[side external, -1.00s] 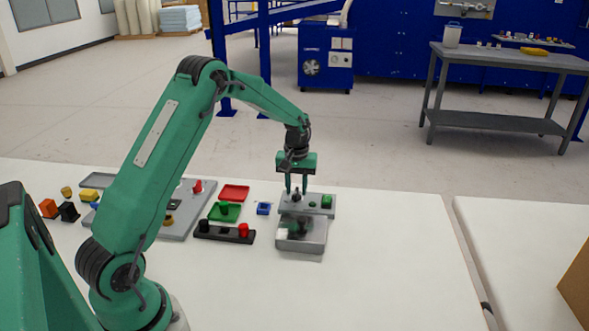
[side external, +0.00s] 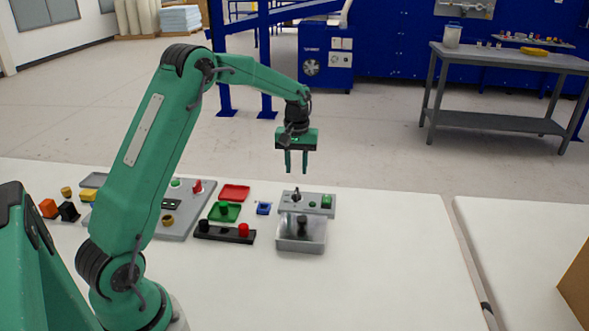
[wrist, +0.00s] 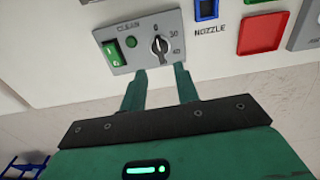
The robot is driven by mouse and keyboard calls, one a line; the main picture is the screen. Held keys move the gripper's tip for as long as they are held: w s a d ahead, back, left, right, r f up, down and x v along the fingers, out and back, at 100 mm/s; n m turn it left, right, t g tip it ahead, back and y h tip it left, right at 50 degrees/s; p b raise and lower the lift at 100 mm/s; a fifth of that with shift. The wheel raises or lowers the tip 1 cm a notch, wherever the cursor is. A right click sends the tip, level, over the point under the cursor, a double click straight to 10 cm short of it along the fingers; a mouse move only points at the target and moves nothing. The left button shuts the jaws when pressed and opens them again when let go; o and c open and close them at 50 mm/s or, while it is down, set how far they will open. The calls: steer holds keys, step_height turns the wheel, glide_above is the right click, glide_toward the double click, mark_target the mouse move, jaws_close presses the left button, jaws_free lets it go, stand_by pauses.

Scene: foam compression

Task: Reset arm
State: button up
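My gripper (side external: 296,163) hangs above the grey control panel, with its two green fingers pointing down, apart and with nothing between them. In the wrist view the fingertips (wrist: 158,72) are spread just below the panel's edge. The grey panel (side external: 318,211) carries a dial knob (wrist: 160,45) and a green rocker switch (wrist: 111,53). A small round green button (wrist: 131,42) sits between them, under the word CLEAN. The dial has marks 0, 30 and 40.
A clear-walled metal box (side external: 292,245) stands at the panel's front. A black bar with a red button (side external: 243,230), a green tray (side external: 233,216), a red tray (side external: 235,192) and a blue nozzle piece (side external: 264,208) lie to the left. The table's right side (side external: 400,250) is clear.

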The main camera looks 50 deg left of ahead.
steer(key=s+d+r+m+t, duration=0.3)
steer(key=s+d+r+m, duration=0.1)
steer(key=s+d+r, duration=0.9)
steer(key=s+d+m+t, duration=0.1)
steer(key=s+d+m, duration=0.1)
steer(key=s, duration=0.5)
steer(key=s+d+m+t, duration=0.1)
steer(key=s+d+m, duration=0.1)
steer(key=s, duration=0.6)
steer(key=shift+d+r+m+t, duration=0.15)
steer(key=shift+r+m+t, duration=0.15)
steer(key=shift+m, duration=0.3)
steer(key=shift+s, duration=0.1)
